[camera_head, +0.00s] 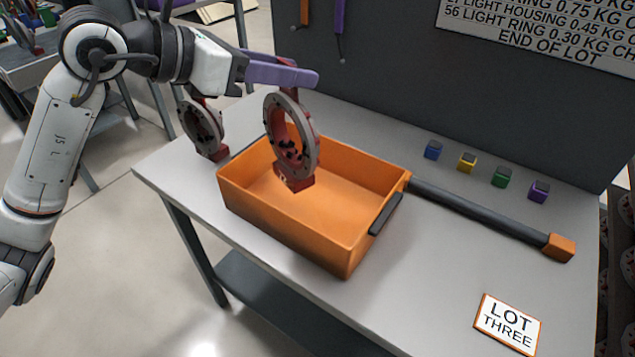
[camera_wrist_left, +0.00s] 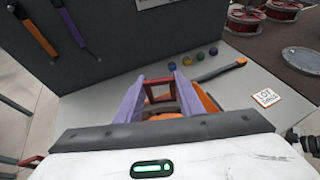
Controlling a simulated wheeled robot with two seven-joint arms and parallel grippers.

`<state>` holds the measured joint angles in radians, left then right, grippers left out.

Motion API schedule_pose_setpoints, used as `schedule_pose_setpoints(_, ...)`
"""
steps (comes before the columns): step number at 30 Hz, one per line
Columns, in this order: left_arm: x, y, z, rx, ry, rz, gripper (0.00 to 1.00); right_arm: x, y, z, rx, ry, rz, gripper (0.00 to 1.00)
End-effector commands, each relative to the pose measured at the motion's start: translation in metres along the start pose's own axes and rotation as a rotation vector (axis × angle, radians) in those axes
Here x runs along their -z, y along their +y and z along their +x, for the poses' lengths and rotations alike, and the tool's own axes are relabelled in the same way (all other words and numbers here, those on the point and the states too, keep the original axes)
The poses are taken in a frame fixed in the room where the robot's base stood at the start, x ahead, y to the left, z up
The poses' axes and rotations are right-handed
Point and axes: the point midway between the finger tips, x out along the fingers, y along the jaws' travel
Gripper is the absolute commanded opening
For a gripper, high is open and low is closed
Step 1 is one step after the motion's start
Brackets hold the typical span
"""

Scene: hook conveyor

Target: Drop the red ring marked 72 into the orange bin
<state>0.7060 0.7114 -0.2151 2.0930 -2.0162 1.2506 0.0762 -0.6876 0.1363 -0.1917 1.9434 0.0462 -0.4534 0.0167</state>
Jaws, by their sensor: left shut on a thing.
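My left gripper (camera_head: 304,76), with purple fingers, is shut on the red top of a red and grey ring (camera_head: 309,140). The ring hangs upright above the orange bin (camera_head: 250,225), its red lower end over the bin's opening. I cannot read a number on it. In the left wrist view the ring's red top (camera_wrist_left: 158,82) sits between the purple fingers (camera_wrist_left: 157,90), and the bin (camera_wrist_left: 207,101) shows partly behind them. A second red and grey ring (camera_head: 203,130) is left of the bin; its support is hidden. The bin's inside looks empty. My right gripper is not in view.
The bin stands on a grey table (camera_head: 430,270). A dark bar with an orange end (camera_head: 560,247) lies to its right. Several small coloured blocks (camera_head: 502,176) line the back near a dark panel (camera_head: 400,80). A LOT THREE card (camera_head: 508,324) lies at the front right.

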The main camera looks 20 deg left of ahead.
Motion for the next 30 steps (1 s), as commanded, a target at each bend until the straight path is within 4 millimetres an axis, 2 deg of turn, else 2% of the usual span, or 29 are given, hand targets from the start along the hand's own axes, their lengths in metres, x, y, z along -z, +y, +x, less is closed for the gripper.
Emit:
schedule_pose_setpoints(1, -0.009, -0.002, 0.002, -0.013, -0.011, -0.003, 0.0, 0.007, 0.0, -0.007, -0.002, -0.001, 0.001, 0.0)
schedule_pose_setpoints(3, -0.008, -0.002, 0.009, -0.033, -0.016, -0.007, 0.0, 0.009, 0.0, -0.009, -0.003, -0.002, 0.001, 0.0)
schedule_pose_setpoints(11, -0.002, -0.001, 0.018, -0.062, -0.024, -0.011, 0.0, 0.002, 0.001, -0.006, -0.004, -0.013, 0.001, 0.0)
schedule_pose_setpoints(24, 0.038, 0.0, 0.035, -0.061, -0.024, -0.011, 0.0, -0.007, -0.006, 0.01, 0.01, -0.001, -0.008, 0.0)
schedule_pose_setpoints(30, 0.049, 0.001, 0.04, -0.061, -0.024, -0.01, 0.0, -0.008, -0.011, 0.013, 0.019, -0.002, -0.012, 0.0)
